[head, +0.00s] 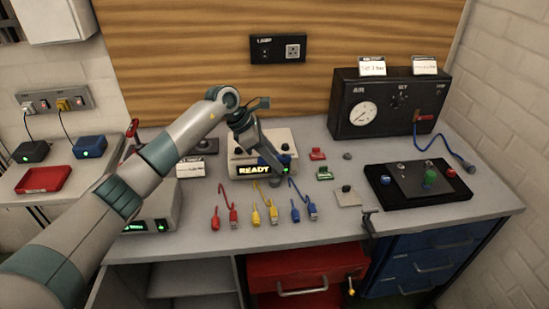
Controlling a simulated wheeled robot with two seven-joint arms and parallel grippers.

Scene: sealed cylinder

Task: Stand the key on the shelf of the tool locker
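My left arm comes in from the left and bends down over the bench. My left gripper (279,171) is in front of the box with the READY display (252,169). Its fingers are small and dark here, and I cannot tell whether they are open or hold anything. A small metal piece with a yellow end (351,284), possibly the key, is at the right side of the red front (293,271) under the bench, well away from the gripper. An open compartment with a shelf (190,283) is left of the red front; I cannot tell whether it is the tool locker. My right gripper is not in view.
Red, yellow and blue cables (266,213) lie along the bench front. A black gauge box (385,103) and a black control panel (423,184) stand at right. Blue drawers (432,258) are below. A red tray (43,180) is on the left side table.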

